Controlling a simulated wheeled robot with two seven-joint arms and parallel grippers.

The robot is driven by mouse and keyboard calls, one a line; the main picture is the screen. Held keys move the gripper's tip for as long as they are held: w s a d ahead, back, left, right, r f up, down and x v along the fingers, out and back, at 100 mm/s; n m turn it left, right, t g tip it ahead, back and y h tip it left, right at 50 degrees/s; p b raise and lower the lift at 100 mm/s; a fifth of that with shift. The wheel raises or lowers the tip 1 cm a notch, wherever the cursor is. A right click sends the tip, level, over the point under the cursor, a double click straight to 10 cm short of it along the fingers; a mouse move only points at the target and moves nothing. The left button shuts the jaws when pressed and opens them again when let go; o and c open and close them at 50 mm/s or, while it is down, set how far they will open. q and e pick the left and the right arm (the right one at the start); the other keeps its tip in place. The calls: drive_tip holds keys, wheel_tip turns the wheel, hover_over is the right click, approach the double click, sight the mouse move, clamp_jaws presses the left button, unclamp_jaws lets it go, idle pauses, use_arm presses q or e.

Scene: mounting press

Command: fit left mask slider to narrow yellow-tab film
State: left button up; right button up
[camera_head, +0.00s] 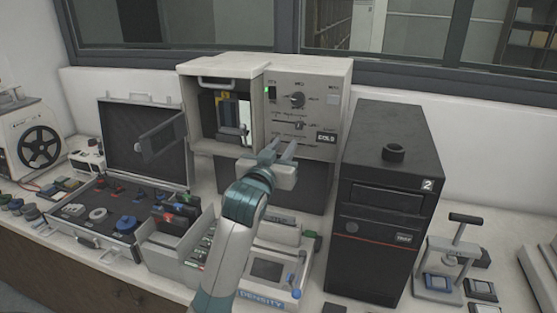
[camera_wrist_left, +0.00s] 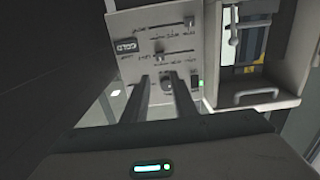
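The grey press unit (camera_head: 310,82) has a front panel with a dial (camera_head: 297,100) and two horizontal slider rows. The upper slider (camera_head: 298,125) shows a small knob; the lower row is partly behind my gripper. The wrist view shows the panel upside down, with the upper slider (camera_wrist_left: 160,57) and lower slider (camera_wrist_left: 176,33). A yellow strip (camera_head: 221,97), probably the film's tab, stands in the open bay; it also shows in the wrist view (camera_wrist_left: 247,68). My left gripper (camera_head: 281,149) is open before the panel, its fingers apart with nothing visible between them. My right gripper is out of view.
A black tower (camera_head: 385,200) stands close on the right. An open case (camera_head: 110,215) and a divided box (camera_head: 175,238) stand to the left. A density device (camera_head: 275,272) sits below the arm. A grey plate (camera_head: 160,138) projects before the case lid.

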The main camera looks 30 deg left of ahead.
use_arm(q)
drive_tip(key=shift+v, duration=1.9)
